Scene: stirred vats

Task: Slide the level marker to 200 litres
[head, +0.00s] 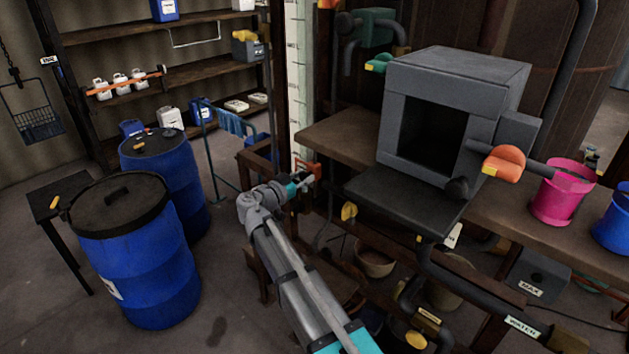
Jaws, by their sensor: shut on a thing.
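The level scale (295,75) is a tall pale upright strip with small dark marks, left of the vat. Its figures are too small to read. The orange level marker (312,167) sits low on the strip. My gripper (304,178) is at the marker, shut on it, with the arm reaching up from the bottom of the picture. The gripper hides part of the marker and the strip's lower end, so the exact contact is hard to see.
A grey box with an open front (455,110) and a lowered flap stands on the wooden bench (340,135) to the right. An orange-handled valve (503,163) and a pink bucket (563,192) are further right. Blue drums (140,265) stand left. Shelves (150,35) line the back.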

